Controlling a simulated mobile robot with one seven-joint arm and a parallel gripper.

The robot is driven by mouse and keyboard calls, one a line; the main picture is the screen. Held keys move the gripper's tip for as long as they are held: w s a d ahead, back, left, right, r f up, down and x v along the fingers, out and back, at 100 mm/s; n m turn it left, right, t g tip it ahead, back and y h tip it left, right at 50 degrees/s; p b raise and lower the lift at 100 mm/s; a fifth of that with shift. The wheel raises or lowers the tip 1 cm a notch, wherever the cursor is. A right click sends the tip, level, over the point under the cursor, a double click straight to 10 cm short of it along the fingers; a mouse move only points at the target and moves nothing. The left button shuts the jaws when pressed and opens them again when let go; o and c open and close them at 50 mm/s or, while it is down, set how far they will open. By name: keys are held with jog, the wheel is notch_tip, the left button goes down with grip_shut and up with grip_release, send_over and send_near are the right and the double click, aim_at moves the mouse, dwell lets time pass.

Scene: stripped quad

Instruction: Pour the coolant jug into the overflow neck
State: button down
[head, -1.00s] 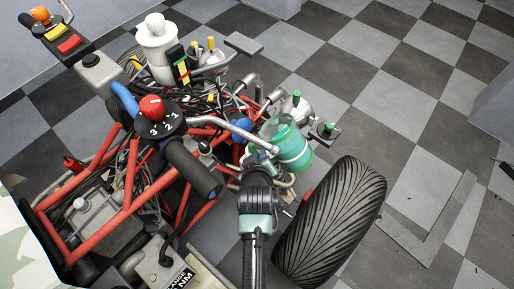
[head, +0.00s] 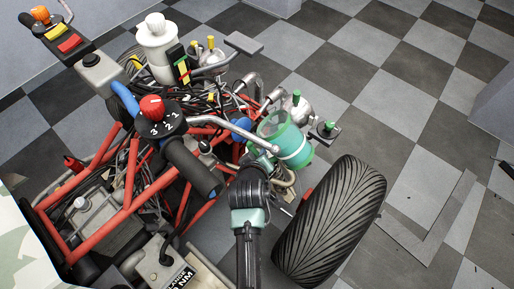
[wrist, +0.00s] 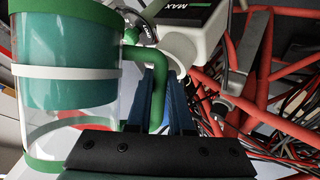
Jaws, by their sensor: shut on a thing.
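The coolant jug (head: 291,148) is a clear cylinder with green rims, a white band and teal liquid. In the head view it is in the air left of and above the front tyre. It fills the left of the wrist view (wrist: 70,88). My gripper (wrist: 161,100) is shut on the jug's green handle, its blue fingers on either side. In the head view the fingers are mostly hidden behind my wrist. A white bottle with a narrow capped top (head: 156,48) stands at the far left. I cannot tell for sure which part is the overflow neck.
Red frame tubes (head: 118,205), wiring and a black cylinder with a red knob (head: 151,106) crowd the left. A large tyre (head: 335,222) is close to the right of my arm. A white box marked MAX (wrist: 184,14) shows in the wrist view.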

jog(key=shift+d+r+n+h, duration=0.2)
jog(key=shift+n+h, duration=0.1)
jog(key=shift+h, duration=0.1)
dwell(0.4)
jog(key=shift+s+d+f+n+g+h+b, duration=0.25)
jog(key=shift+d+f+g+h+b, duration=0.2)
jog(key=shift+h+b, duration=0.25)
dwell(2.5)
jog(key=shift+d+f+n+h+b, duration=0.15)
jog(key=shift+f+h+b, duration=0.1)
jog(key=shift+f+b, duration=0.55)
jog(key=shift+d+f+n+h+b, duration=0.15)
jog(key=shift+f+h+b, duration=0.1)
jog(key=shift+f+b, duration=0.5)
dwell(2.3)
